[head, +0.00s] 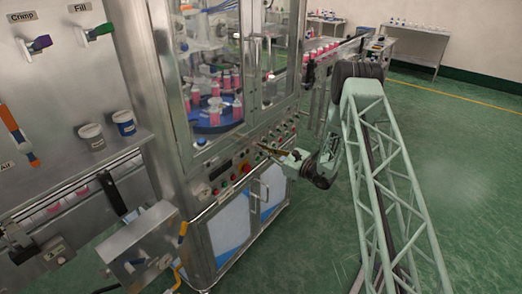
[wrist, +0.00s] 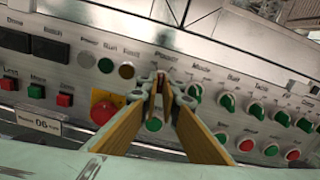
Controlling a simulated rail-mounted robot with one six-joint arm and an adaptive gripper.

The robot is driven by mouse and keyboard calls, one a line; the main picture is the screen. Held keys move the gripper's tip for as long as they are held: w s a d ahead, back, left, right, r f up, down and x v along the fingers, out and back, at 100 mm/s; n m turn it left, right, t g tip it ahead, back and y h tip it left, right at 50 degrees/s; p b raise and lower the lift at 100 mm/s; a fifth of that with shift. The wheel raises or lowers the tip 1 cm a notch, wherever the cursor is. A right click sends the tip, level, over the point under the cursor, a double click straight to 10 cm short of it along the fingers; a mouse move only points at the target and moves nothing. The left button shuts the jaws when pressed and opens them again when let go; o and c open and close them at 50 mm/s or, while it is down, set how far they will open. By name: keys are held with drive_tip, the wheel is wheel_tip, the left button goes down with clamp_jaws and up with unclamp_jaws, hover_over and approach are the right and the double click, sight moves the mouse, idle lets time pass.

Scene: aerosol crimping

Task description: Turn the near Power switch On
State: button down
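The control panel (wrist: 75,72) fills the wrist view, with a label that appears to read Power just above my fingertips. The switch under that label is mostly hidden behind the tips, so its knob's angle cannot be told. My gripper (wrist: 160,84) reaches to the panel there with two tan fingers, their tips close together. I cannot tell whether they touch or hold the knob. In the head view my gripper (head: 261,147) is at the machine's front panel (head: 232,168).
A red mushroom button (wrist: 103,107) lies close left of my fingers. A green button (wrist: 153,124) shows between them. More green knobs (wrist: 228,102) and red buttons (wrist: 246,145) run rightward. Glass doors (head: 266,70) rise above the panel. Green floor (head: 455,150) is open at right.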

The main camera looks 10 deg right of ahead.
drive_tip(key=shift+m, duration=3.8)
drive_tip(key=c, duration=2.9)
unclamp_jaws()
drive_tip(key=shift+o, duration=0.2)
drive_tip(key=shift+d, duration=0.1)
drive_tip(key=v, duration=1.2)
